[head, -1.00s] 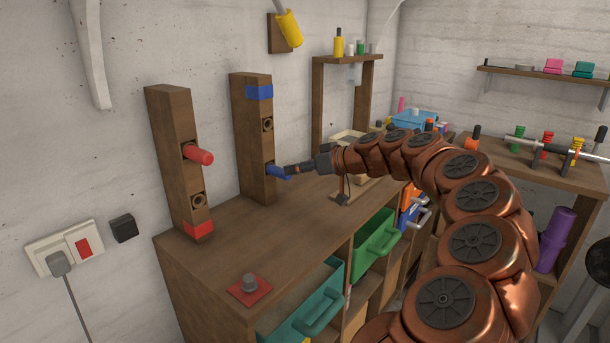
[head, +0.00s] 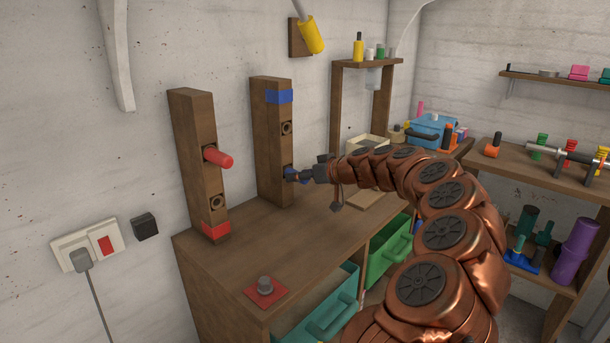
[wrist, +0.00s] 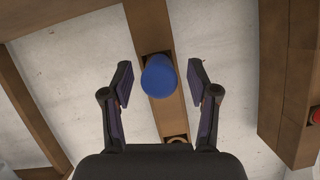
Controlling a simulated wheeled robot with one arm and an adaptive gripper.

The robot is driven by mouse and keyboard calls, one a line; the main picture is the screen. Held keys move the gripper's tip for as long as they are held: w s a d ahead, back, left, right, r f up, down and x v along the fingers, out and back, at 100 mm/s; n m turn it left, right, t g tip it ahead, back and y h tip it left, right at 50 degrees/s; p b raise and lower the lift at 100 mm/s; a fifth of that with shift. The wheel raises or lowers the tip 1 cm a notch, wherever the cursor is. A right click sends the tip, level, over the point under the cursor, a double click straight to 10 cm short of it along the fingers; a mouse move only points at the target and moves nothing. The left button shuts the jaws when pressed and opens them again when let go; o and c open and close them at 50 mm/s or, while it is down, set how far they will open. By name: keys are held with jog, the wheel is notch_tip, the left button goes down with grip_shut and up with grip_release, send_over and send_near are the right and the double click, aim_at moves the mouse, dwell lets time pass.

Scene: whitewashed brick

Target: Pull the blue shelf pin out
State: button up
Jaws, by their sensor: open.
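The blue shelf pin (head: 291,174) sticks out of the lower part of the wooden post with the blue band (head: 272,150). In the wrist view the round end of the blue pin (wrist: 159,77) shows between the fingers, with a gap on both sides. My gripper (head: 300,176) is at the pin; it is open around the pin's end in the wrist view (wrist: 160,82), and the fingers do not touch it. The pin's base in the post is mostly hidden behind its own end.
A second post (head: 197,150) with a red pin (head: 217,158) stands to the left. A red plate with a grey knob (head: 265,287) lies on the bench front. A tall wooden stand (head: 337,110) is behind my gripper. The bench top between is clear.

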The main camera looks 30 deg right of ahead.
grip_shut()
dwell(0.8)
